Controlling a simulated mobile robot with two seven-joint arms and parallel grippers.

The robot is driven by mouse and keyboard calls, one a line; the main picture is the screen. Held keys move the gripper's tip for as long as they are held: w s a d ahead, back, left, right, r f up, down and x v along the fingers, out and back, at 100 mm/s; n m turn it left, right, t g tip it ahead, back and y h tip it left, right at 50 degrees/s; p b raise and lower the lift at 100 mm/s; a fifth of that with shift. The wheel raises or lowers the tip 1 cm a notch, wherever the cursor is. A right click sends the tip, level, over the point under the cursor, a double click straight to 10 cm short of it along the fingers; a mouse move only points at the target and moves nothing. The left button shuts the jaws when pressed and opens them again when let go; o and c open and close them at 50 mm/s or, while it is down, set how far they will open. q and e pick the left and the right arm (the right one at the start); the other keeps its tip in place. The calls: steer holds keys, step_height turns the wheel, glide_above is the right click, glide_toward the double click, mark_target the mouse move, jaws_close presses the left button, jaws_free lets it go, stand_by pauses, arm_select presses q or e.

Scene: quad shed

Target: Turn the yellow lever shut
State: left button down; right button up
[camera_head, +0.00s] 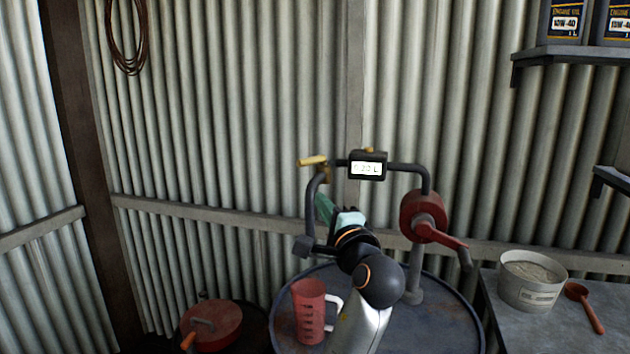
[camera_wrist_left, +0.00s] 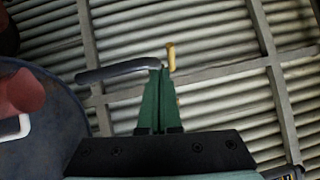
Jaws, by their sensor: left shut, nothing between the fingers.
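The yellow lever (camera_head: 313,160) lies about level and points left at the top left bend of the dark pipe (camera_head: 311,200). It also shows in the left wrist view (camera_wrist_left: 171,57), just ahead of my fingertips and slightly to their right. My left gripper (camera_head: 322,200) has green fingers and is below the lever, near the pipe. In the wrist view its fingers (camera_wrist_left: 160,72) are shut together with nothing between them. I cannot tell whether the tips touch the pipe. My arm hides part of the drum and pipework. My right gripper is not in view.
A meter (camera_head: 367,166) and a red hand pump (camera_head: 424,214) sit on the pipework above a dark drum (camera_head: 450,320). A red jug (camera_head: 309,312) stands on the drum. A pale tub (camera_head: 530,290) and an orange spoon (camera_head: 585,300) are on the right bench. A corrugated wall stands behind.

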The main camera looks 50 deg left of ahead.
arm_select(q)
steer(key=w+a+f+t+h+b, duration=0.2)
steer(key=w+a+f+t+h, duration=0.15)
steer(key=f+h, duration=0.4)
steer(key=m+t+h+b, duration=0.2)
steer(key=m+t+h, duration=0.1)
steer(key=t+h, duration=0.3)
glide_toward(312, 163)
steer(key=s+d+r+g, duration=0.1)
steer(key=s+d+r, duration=0.25)
steer(key=r, duration=0.25)
steer(key=shift+w+d+f+h, duration=0.15)
steer(key=shift+d+f+h, duration=0.15)
steer(key=shift+d+h, duration=0.15)
steer(key=p+x, duration=0.4)
steer(key=x, duration=0.6)
steer(key=shift+w, duration=0.15)
steer(key=shift+a+f, duration=0.6)
steer(key=shift+a, duration=0.25)
steer(key=shift+a+f, duration=0.65)
steer(key=shift+a, duration=0.2)
